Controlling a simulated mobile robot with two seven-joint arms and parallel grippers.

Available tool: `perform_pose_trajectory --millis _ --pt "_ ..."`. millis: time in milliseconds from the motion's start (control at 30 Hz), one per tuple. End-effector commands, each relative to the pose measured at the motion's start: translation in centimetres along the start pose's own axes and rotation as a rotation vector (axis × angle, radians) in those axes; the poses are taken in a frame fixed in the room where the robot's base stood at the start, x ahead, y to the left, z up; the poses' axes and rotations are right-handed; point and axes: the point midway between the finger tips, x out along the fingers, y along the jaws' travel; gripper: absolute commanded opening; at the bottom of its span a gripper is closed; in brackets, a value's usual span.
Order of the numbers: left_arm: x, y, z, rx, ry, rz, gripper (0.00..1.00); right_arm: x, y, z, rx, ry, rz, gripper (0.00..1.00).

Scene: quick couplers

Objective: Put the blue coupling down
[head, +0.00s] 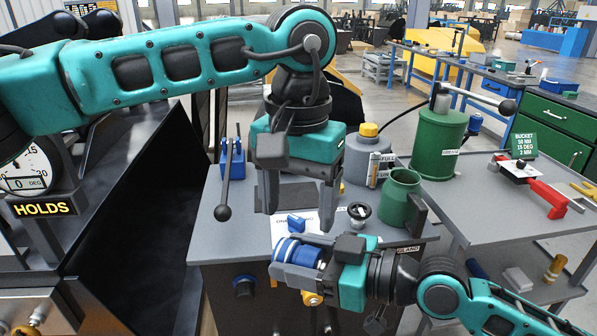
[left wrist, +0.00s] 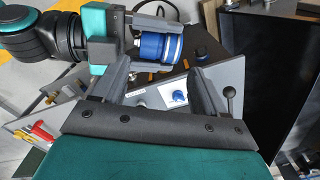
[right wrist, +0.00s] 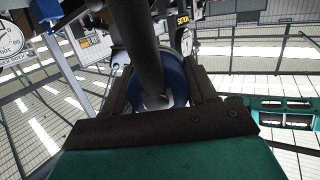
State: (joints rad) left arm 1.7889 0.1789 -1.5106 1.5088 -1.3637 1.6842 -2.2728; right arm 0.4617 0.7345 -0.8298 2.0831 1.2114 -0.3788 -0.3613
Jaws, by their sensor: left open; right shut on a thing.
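The blue coupling (head: 298,252) is a short blue cylinder with pale metal bands. My right gripper (head: 284,256) is shut on it and holds it at the front edge of the grey bench (head: 222,240). In the left wrist view the coupling (left wrist: 158,48) lies sideways between the right gripper's fingers. In the right wrist view its blue body (right wrist: 174,80) is partly hidden behind a dark bar. My left gripper (head: 298,208) is open and empty, pointing down above the bench, just behind the coupling. In its own view its fingers (left wrist: 162,82) are spread apart.
A small blue part (head: 296,222) sits on a white labelled card on the bench. A green cup (head: 399,198), a dark round fitting (head: 360,213) and a grey canister (head: 369,160) stand to the right. A blue clamp with a lever (head: 231,160) stands at the left.

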Motion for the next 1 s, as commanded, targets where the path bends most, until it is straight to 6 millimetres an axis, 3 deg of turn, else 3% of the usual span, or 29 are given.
perform_pose_trajectory --millis 200,400,800,1000 --pt "4.1 0.0 0.0 -0.002 -0.002 0.001 0.72 0.0 0.0 -0.1 0.0 0.002 0.0 0.2" --pt "6.2 0.0 0.0 -0.003 -0.001 0.002 0.72 0.0 0.0 -0.1 0.0 0.002 0.0 0.2" --pt "6.8 0.0 0.0 -0.002 0.0 0.002 0.71 0.0 0.0 -0.1 -0.001 0.002 0.0 0.2" --pt "6.8 0.0 0.0 -0.002 0.0 0.002 0.52 0.0 0.0 -0.1 -0.001 0.002 0.0 0.2"
